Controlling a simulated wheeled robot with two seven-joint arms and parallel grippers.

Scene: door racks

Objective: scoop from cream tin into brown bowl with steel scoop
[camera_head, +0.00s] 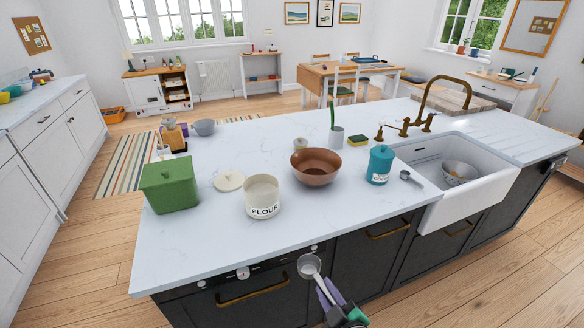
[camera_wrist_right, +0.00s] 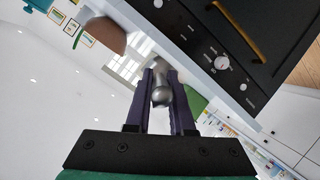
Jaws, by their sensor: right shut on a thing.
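The cream tin (camera_head: 262,198), marked FLOUR, stands open on the white counter. The brown bowl (camera_head: 316,168) sits behind it to the right; it also shows in the wrist view (camera_wrist_right: 104,36). My right gripper (camera_head: 326,290) is in front of the counter's near edge, apart from tin and bowl. It is shut on the handle of the steel scoop (camera_head: 309,266). The scoop's cup is up and to the left of the fingers, near the dark cabinet front. In the wrist view the scoop (camera_wrist_right: 160,92) shows between the fingers. My left gripper is not in view.
A cream lid (camera_head: 229,181) lies left of the tin, beside a green bin (camera_head: 170,186). A teal canister (camera_head: 380,165) and another small scoop (camera_head: 407,177) are right of the bowl, near the white sink (camera_head: 440,205). The counter's front strip is clear.

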